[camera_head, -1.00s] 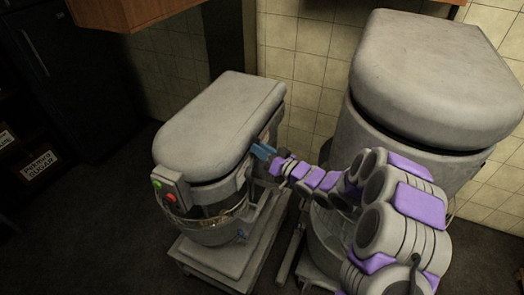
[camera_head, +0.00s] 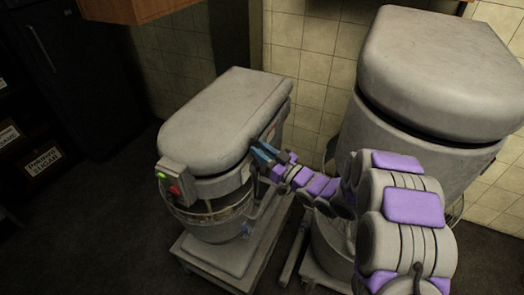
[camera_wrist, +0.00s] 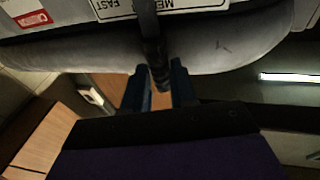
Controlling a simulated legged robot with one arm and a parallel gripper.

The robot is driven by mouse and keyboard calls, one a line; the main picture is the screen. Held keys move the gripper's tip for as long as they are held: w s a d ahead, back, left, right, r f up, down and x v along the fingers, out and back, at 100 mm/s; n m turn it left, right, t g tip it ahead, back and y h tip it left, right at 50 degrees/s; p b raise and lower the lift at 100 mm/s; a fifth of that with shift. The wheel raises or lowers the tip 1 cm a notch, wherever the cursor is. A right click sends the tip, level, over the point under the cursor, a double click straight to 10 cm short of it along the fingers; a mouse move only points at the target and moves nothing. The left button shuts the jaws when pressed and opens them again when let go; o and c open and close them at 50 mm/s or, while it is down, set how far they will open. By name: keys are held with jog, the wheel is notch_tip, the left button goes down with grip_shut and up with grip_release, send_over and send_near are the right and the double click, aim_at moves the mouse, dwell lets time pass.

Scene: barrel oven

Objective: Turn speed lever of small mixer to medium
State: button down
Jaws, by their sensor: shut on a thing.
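The small mixer (camera_head: 215,115) is the grey machine left of centre in the head view, with a green and a red button on its front. Its dark speed lever (camera_wrist: 152,35) hangs down in the wrist view, in front of a white label (camera_wrist: 185,5) on which "FAST" can be read. My gripper (camera_head: 264,155) is at the mixer's right side, under the edge of its head. In the wrist view, my gripper (camera_wrist: 159,88) has its two blue fingers on either side of the lever's lower end, shut on it. The lever is hidden in the head view.
A larger mixer (camera_head: 435,75) stands close on the right, with my arm in front of it. The small mixer's bowl (camera_head: 210,220) and base (camera_head: 225,255) are below its head. A wooden cabinet (camera_head: 135,8) hangs at the top left. Dark floor is free at left.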

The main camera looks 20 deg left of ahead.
jog(key=c, duration=1.2)
grip_release()
jog(key=shift+f, duration=0.1)
jog(key=p+v, duration=0.2)
jog(key=v, duration=1.5)
jog(key=shift+p, duration=0.35)
jog(key=shift+s+f, duration=0.1)
jog(key=shift+s, duration=0.05)
